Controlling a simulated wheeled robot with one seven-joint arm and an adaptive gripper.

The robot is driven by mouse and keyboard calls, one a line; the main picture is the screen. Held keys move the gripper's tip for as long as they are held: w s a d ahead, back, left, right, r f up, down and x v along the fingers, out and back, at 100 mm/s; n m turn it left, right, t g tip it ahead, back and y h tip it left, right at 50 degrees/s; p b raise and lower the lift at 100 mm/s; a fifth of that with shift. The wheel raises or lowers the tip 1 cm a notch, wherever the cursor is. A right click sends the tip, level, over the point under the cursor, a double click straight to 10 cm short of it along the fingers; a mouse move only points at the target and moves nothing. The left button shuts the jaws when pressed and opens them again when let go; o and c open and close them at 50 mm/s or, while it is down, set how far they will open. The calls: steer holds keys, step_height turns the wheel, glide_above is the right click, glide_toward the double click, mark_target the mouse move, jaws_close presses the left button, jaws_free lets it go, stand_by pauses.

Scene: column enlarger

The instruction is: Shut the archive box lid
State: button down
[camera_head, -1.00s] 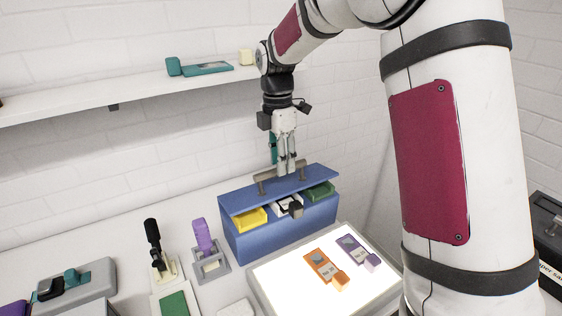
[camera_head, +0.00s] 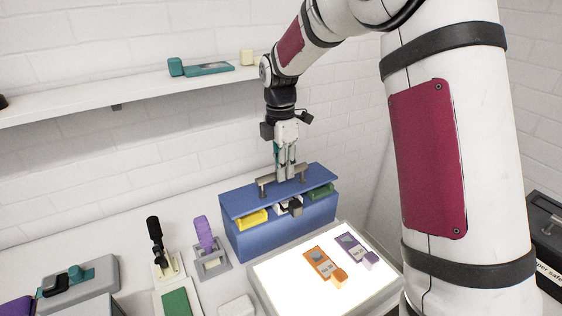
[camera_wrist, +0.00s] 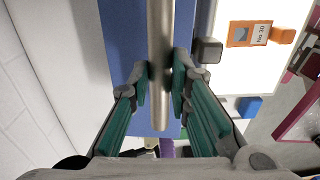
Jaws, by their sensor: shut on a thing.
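The blue archive box (camera_head: 285,232) stands on the table against the back wall. Its blue lid (camera_head: 240,203) is tilted and partly open, leaving a gap at the front. Yellow (camera_head: 252,219), white and green (camera_head: 320,191) items show in the gap. A bar handle (camera_head: 266,184) stands on the lid. My gripper (camera_head: 287,178) is above the lid with its fingers shut on the handle. In the wrist view the two teal-padded fingers (camera_wrist: 159,85) press on both sides of the grey bar. A dark catch (camera_head: 296,208) sits at the box's front.
A lit panel (camera_head: 290,285) with an orange holder (camera_head: 323,263) and a purple holder (camera_head: 354,246) lies in front of the box. A purple-topped stand (camera_head: 205,235) and a black-handled tool (camera_head: 156,240) stand to the left. A shelf (camera_head: 140,93) runs above.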

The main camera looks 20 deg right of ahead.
steer(key=shift+s+d+f, duration=0.1)
steer(key=shift+s+f, duration=0.2)
steer(key=shift+s, duration=0.1)
steer(key=c, duration=1.5)
jaws_free()
steer(key=shift+s, duration=0.1)
steer(key=r, duration=0.8)
steer(key=w+r, duration=0.1)
steer(key=r, duration=0.3)
